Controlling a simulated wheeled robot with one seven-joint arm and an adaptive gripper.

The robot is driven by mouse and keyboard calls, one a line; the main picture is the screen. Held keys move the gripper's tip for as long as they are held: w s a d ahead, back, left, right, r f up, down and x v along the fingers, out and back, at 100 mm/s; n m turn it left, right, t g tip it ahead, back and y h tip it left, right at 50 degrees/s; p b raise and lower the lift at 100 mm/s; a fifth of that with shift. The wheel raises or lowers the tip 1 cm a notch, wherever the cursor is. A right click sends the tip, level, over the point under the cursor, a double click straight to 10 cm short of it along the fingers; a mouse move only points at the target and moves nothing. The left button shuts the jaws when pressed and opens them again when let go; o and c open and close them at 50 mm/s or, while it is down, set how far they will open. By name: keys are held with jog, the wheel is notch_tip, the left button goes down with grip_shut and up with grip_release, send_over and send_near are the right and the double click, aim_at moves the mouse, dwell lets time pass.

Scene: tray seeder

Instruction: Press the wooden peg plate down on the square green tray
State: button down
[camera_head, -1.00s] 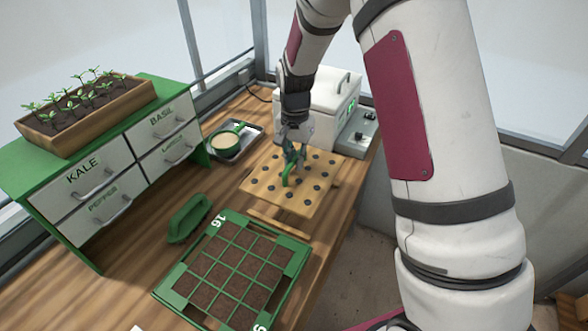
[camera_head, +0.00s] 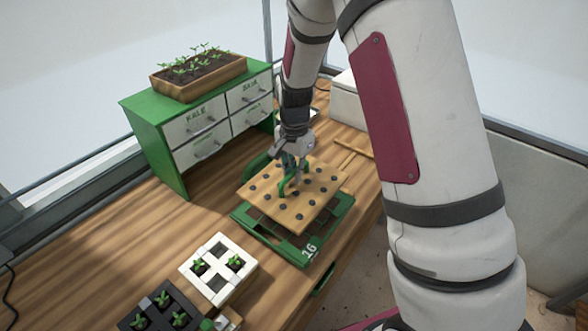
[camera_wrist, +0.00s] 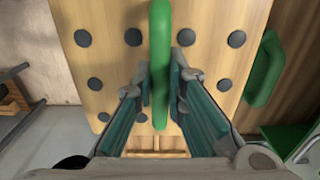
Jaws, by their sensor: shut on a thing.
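The wooden peg plate (camera_head: 306,212) is a light board with several dark round pegs and a green handle. My gripper (camera_head: 290,178) is shut on the green handle, which also shows between the fingers in the wrist view (camera_wrist: 160,60). In the head view the plate is over the square green tray (camera_head: 325,238), covering most of it and its soil cells. The plate looks turned a little relative to the tray. The tray's front corner with the number 16 shows. I cannot tell whether the plate touches the tray.
A green and white drawer cabinet (camera_head: 155,135) with a seedling planter (camera_head: 199,87) stands behind left. A white block tray (camera_head: 208,282) and a black one (camera_head: 182,294) with seedlings are at the front. A green-handled tool (camera_wrist: 265,70) lies beside the plate. Bare table is at left.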

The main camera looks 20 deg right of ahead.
jog(key=shift+f+b, duration=1)
jog(key=shift+f, duration=3.05)
jog(key=shift+f, duration=0.5)
jog(key=shift+r+p, duration=1.05)
jog(key=shift+r, duration=3.5)
jog(key=shift+w, duration=0.1)
jog(key=w+f+n+b, duration=0.1)
jog(key=w+n, duration=0.1)
jog(key=n, duration=0.1)
jog(key=w+f+n+b, duration=0.1)
jog(key=w+n, duration=0.2)
jog(key=w+f+n+b, duration=0.1)
jog(key=w+n, duration=0.2)
jog(key=shift+w, duration=0.15)
jog(key=shift+w+f+n+b, duration=0.1)
jog(key=shift+w+n+b, duration=0.25)
jog(key=shift+w+n, duration=0.55)
jog(key=shift+s, duration=0.25)
